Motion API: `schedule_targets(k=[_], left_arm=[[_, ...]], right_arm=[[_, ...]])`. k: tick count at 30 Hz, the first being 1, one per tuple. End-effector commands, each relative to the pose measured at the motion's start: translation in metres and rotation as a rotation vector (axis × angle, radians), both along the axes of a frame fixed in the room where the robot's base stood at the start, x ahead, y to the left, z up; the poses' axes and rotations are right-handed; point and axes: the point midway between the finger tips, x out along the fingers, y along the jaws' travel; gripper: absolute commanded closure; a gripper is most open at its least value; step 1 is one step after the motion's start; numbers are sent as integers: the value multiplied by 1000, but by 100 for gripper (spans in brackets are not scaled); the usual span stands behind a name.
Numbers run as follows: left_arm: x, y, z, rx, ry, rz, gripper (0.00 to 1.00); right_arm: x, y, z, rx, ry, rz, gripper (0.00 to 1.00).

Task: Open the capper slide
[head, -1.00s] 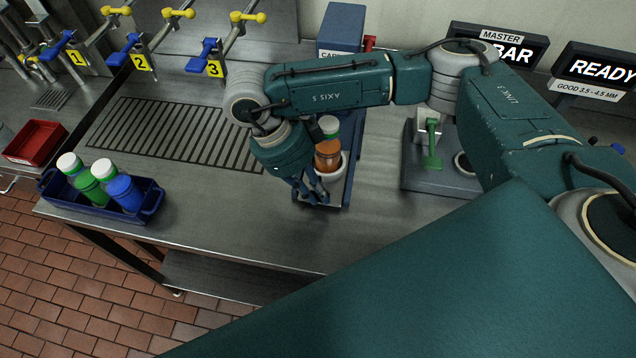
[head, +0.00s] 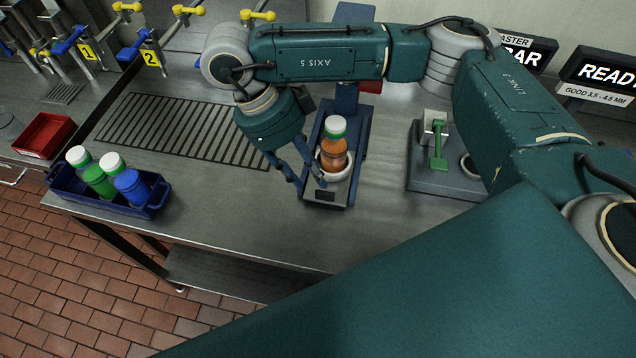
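The capper (head: 347,97) is a blue upright unit on the metal bench, its top partly hidden behind my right arm. Its slide (head: 325,196) is the blue and grey tray at the front. My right gripper (head: 310,186) points down at the left front of the slide. Its two fingers are spread with nothing seen between them. One fingertip overlaps the slide's front in the picture; I cannot tell if it touches. My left gripper is not in view.
A grey fixture with a green lever (head: 438,155) stands right of the capper. A drain grate (head: 180,130) lies left. Numbered valves and a red tray (head: 43,134) are farther left.

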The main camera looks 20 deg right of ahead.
Motion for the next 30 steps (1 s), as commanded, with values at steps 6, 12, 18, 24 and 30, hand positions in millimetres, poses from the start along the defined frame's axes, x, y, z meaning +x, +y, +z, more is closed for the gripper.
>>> schedule_targets(k=[6,12,18,24,30], left_arm=[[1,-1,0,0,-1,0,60],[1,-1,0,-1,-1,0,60],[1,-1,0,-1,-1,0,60],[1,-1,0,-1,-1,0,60],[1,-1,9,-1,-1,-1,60]], right_arm=[[10,11,36,-1,-3,0,67],[11,15,46,-1,1,0,67],[11,16,47,0,1,0,67],[11,15,47,-1,1,0,67],[12,15,56,0,0,0,67]])
